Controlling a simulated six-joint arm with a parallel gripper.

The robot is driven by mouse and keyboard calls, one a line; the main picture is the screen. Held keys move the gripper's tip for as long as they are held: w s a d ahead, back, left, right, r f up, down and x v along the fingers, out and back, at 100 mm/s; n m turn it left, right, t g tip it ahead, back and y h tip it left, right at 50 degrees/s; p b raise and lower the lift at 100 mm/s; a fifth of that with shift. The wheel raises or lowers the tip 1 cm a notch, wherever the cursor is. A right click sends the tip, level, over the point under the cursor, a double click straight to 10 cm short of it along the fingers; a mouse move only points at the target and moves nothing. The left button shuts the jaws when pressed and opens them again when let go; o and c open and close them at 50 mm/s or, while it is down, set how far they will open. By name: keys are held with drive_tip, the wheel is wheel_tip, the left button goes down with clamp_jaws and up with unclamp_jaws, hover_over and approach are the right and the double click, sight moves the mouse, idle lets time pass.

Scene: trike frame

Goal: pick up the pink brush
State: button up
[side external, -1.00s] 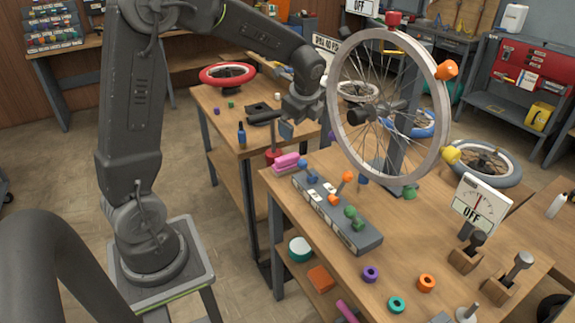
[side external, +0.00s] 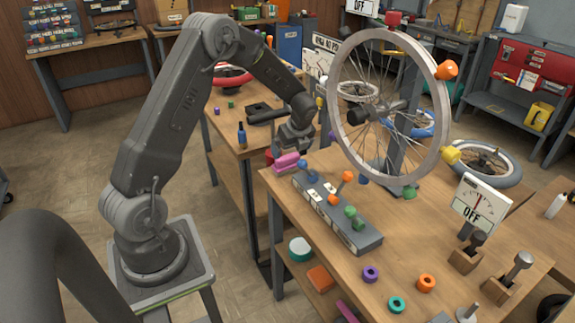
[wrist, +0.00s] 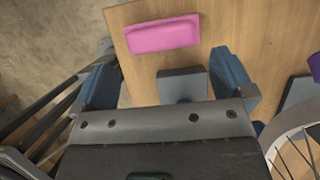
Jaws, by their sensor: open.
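My gripper (side external: 301,150) hangs a little above and behind the brush in the side view. In the wrist view my gripper (wrist: 168,75) has its two blue fingers wide apart, with nothing held between them. The brush is not between the fingers.
The grey rack (side external: 362,238) with coloured knobs stands right of the brush. A spoked wheel (side external: 345,125) on a stand rises close to the right of my gripper. Another bench (side external: 225,125) stands behind. Loose coloured rings lie at the front of the workbench.

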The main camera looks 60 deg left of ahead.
sight(288, 157)
drive_tip(key=x, duration=0.5)
drive_tip(key=shift+a, duration=0.2)
drive_tip(key=shift+c, duration=0.2)
drive_tip(key=c, duration=0.6)
